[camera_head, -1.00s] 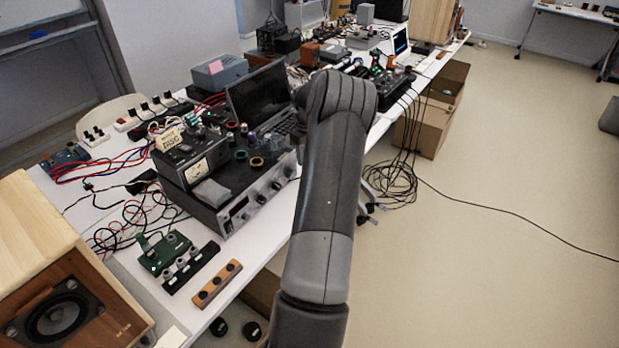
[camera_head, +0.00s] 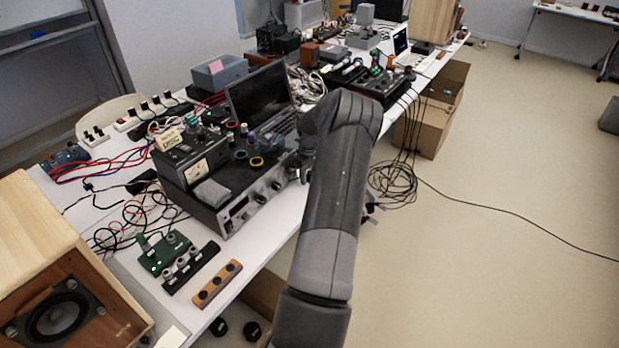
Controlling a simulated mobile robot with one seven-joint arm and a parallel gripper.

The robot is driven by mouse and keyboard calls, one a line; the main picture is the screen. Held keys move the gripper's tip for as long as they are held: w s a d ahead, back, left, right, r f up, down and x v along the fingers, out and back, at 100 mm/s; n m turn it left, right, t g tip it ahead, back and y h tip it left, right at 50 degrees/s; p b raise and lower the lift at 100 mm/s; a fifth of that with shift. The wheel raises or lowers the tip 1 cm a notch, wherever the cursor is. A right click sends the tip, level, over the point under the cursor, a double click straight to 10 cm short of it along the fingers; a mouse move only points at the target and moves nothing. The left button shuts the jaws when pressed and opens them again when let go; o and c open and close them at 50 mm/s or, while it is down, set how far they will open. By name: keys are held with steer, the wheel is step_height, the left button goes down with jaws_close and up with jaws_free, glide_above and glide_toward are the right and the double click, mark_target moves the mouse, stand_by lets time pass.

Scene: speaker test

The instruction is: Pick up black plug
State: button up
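Several black plugs (camera_head: 157,103) stand in a white power strip (camera_head: 126,124) at the back left of the table. A small black block (camera_head: 141,182) with thin black leads lies nearer, left of the metering device; I cannot tell whether it is a plug. Which of these the task names is unclear. My arm rises from the bottom and bends at the elbow over the table's right edge. A small dark part of my arm's far end (camera_head: 298,168) shows left of the elbow, beside the amplifier's right end. My fingertips are hidden, so their state does not show.
A grey amplifier (camera_head: 240,207) carries a meter box (camera_head: 190,158) and tape rolls. An open laptop (camera_head: 262,97) stands behind. A wooden speaker (camera_head: 50,265) fills the front left. A green circuit board (camera_head: 163,254) lies nearby. Floor on the right is mostly clear, with coiled cables (camera_head: 395,183).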

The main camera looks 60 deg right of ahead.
jaws_close()
stand_by(0.3)
